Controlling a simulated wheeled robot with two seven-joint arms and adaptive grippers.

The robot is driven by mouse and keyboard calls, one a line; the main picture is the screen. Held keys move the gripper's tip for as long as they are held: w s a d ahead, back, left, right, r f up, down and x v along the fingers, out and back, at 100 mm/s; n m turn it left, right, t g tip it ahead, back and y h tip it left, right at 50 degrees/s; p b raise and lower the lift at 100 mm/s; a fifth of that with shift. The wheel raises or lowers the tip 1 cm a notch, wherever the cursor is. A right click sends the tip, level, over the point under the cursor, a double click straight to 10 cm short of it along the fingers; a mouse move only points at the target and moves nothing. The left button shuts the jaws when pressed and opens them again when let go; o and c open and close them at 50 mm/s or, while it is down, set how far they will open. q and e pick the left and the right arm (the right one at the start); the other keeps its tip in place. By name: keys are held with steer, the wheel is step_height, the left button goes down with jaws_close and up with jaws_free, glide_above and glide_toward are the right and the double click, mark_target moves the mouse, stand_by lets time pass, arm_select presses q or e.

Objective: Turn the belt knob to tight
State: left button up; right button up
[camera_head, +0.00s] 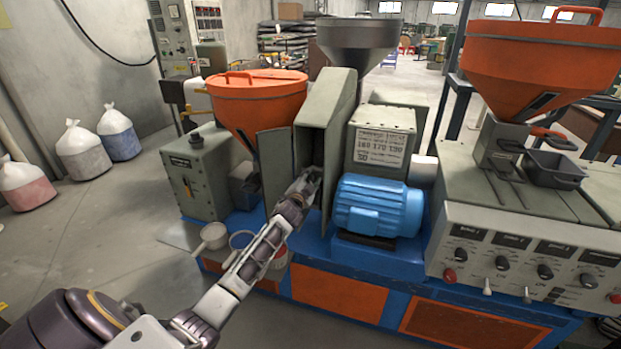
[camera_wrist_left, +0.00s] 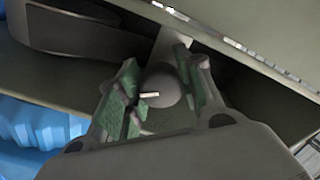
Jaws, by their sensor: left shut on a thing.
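The belt knob (camera_wrist_left: 162,88) is a round grey knob with a pale pointer mark, in the middle of the left wrist view. My left gripper (camera_wrist_left: 158,98) has its green-padded fingers on either side of the knob and is shut on it. In the head view my left gripper (camera_head: 308,184) reaches into the open grey belt housing (camera_head: 318,130), left of the blue motor (camera_head: 378,206). The knob is hidden there. Any tight marking is too small to read. My right gripper is not in view.
An orange hopper (camera_head: 256,98) stands left of the housing. The housing walls rise close around my left gripper. A control panel (camera_head: 520,262) with several knobs is at the right. Open floor lies at the left.

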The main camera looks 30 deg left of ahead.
arm_select(q)
steer(key=m+p, duration=0.1)
steer(key=m, duration=0.4)
steer(key=shift+r, duration=0.1)
steer(key=shift+m, duration=0.5)
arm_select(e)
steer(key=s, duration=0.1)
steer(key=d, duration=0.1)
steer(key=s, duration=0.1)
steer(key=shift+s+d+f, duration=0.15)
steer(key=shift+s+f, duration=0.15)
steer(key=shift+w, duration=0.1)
arm_select(q)
steer(key=o, duration=0.8)
steer(key=shift+s, duration=0.1)
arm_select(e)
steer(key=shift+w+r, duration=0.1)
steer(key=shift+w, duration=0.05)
arm_select(q)
steer(key=shift+s, duration=0.1)
